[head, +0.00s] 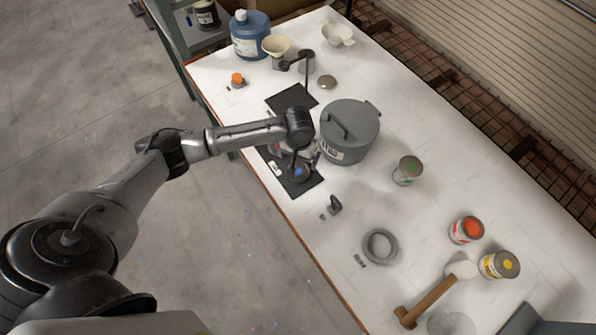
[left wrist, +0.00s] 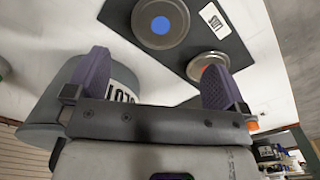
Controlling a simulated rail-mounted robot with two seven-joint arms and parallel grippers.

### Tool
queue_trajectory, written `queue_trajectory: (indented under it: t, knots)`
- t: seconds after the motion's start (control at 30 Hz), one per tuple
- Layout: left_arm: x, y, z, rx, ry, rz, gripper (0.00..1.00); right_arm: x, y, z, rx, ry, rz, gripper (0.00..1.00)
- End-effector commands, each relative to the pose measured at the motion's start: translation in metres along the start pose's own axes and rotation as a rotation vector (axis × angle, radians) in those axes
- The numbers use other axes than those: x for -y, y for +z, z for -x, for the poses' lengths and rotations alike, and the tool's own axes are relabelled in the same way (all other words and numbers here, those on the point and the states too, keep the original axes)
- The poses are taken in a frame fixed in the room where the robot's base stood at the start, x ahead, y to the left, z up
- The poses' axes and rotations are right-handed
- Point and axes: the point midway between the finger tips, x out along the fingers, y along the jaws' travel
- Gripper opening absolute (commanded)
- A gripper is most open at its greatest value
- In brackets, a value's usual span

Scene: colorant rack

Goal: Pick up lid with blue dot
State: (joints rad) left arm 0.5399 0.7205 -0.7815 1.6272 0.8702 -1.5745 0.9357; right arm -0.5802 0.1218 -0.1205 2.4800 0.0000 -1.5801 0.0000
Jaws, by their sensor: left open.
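The lid with the blue dot (head: 298,172) is a round grey disc lying on a black mat on the white table. It also shows at the top of the left wrist view (left wrist: 160,20), with nothing holding it. My left gripper (head: 303,156) hangs over the mat and partly hides it. In the left wrist view its two purple fingers (left wrist: 157,82) are wide apart and empty, and the lid lies ahead of them, apart from both. A second lid, with a red dot (left wrist: 207,67), lies beside it near one fingertip. My right gripper is not in view.
A large grey lidded pot (head: 349,130) stands just right of my left gripper. A blue jug (head: 249,38) stands at the far end.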

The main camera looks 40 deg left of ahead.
Motion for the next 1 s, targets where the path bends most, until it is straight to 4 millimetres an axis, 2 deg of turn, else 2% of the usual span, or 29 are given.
queue_trajectory:
  t: [0.1,0.2,0.47,0.73,1.0]
  knots:
    - [0.000,0.001,-0.018,0.002,0.000,0.000,1.00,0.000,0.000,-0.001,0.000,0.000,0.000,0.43]
    - [0.000,0.000,-0.027,0.000,-0.001,0.000,1.00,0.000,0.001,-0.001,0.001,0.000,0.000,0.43]
    - [0.000,0.001,-0.039,0.000,-0.001,-0.001,1.00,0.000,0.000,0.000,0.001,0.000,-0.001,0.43]
    - [0.000,0.003,-0.074,0.000,0.000,-0.001,1.00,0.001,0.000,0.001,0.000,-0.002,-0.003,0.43]
    - [0.001,0.002,-0.085,-0.002,0.000,-0.002,1.00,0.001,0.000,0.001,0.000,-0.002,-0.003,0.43]
